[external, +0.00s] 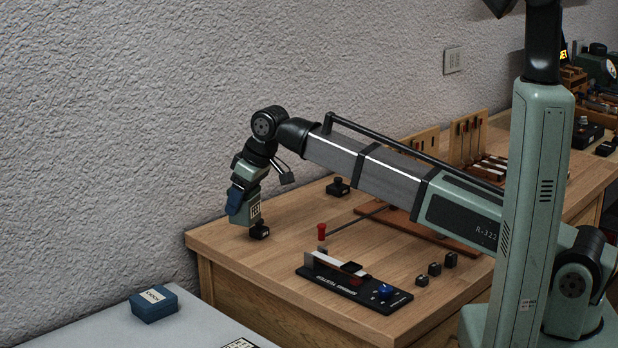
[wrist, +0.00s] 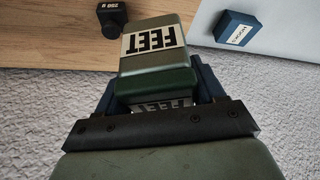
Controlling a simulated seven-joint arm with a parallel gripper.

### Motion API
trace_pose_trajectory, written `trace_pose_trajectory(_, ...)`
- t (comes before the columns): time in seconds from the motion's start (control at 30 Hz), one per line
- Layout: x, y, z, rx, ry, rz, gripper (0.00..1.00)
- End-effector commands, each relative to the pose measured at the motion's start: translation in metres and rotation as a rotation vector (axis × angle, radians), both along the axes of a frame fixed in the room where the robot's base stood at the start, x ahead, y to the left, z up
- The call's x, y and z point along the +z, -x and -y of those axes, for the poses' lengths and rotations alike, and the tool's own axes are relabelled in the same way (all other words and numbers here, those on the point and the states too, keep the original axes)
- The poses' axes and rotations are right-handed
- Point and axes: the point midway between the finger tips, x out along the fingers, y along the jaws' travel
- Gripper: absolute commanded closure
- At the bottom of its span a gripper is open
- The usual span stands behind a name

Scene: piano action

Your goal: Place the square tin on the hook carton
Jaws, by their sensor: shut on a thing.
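The square tin (wrist: 158,58) is green with a white FEET label, and fills the middle of the wrist view. My gripper (wrist: 155,92) is shut on it, with a blue finger on each side. In the external view my gripper (external: 243,200) hangs over the left end of the wooden bench, and the tin (external: 254,211) shows at its lower end. The hook carton (external: 153,303) is a blue box with a white HOOKS label, lying on the pale table at lower left. It also shows in the wrist view (wrist: 240,30), apart from the tin.
A black weight (external: 259,231) stands on the wooden bench (external: 225,268) close below my gripper; the wrist view shows it (wrist: 111,17) at upper left. A black-based key model (external: 350,285) and small black weights (external: 435,268) lie to the right. The pale table (external: 110,332) is clear around the carton.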

Motion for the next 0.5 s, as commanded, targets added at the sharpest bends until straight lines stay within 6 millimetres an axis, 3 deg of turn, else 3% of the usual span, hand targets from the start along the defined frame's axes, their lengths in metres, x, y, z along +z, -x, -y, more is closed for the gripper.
trace_pose_trajectory(0.03, -0.003, 0.015, -0.018, 0.028, 0.0, 0.001, 0.72)
trace_pose_trajectory(0.3, -0.022, 0.087, -0.095, 0.152, -0.001, 0.0, 0.72)
trace_pose_trajectory(0.5, -0.035, 0.127, -0.15, 0.237, 0.0, 0.001, 0.72)
